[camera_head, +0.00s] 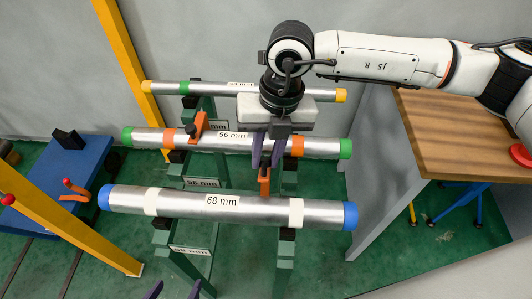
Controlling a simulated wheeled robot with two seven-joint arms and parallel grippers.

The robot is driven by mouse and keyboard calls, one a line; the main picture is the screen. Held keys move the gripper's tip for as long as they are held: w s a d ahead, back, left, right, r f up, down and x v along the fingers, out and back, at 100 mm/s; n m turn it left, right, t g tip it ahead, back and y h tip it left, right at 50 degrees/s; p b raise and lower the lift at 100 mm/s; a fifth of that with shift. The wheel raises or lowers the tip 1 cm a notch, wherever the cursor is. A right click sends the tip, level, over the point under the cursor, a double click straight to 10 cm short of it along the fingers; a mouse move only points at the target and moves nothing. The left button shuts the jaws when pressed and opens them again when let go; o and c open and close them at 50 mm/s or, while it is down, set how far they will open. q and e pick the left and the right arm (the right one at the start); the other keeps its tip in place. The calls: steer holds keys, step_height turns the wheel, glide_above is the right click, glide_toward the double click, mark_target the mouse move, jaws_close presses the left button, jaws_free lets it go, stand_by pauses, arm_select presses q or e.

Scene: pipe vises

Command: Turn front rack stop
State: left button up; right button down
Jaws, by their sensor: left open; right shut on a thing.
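The front rack bears a silver pipe marked 68 mm (221,206) with blue end caps and white bands. An orange stop (265,183) stands upright just behind this pipe, right of its middle. My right gripper (267,160), with purple fingers, comes down from above and is shut on the top of this orange stop. The fingers hide the stop's upper end. My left gripper (174,291) shows only its two purple fingertips at the bottom edge. They are apart and empty, in front of the 68 mm pipe.
Behind lie a 56 mm pipe (230,143) with another orange stop (199,125), and a further pipe (215,88) partly hidden by my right gripper. A wooden-topped bench (460,130) stands right. A blue platform (75,165) and yellow posts (125,50) stand left.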

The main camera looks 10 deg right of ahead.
steer(key=shift+w+d+g, duration=0.25)
steer(key=shift+w+g, duration=0.15)
steer(key=shift+w, duration=0.3)
steer(key=shift+g+y, duration=0.3)
steer(key=w+b, duration=0.1)
steer(key=w, duration=0.1)
steer(key=w+d+f+b, duration=0.1)
steer(key=w, duration=0.1)
steer(key=w+d+b, duration=0.1)
steer(key=w+b, duration=0.1)
steer(key=w, duration=0.1)
steer(key=shift+d+f, duration=0.15)
steer(key=shift+f, duration=0.25)
steer(key=shift+w+d+f+b, duration=0.2)
steer(key=shift+w+f, duration=0.05)
steer(key=shift+w, duration=0.25)
steer(key=shift+w+d+f+b, duration=0.15)
steer(key=shift+w+f, duration=0.05)
steer(key=shift+w, duration=0.3)
steer(key=c, duration=1.5)
jaws_free()
steer(key=shift+c, duration=0.2)
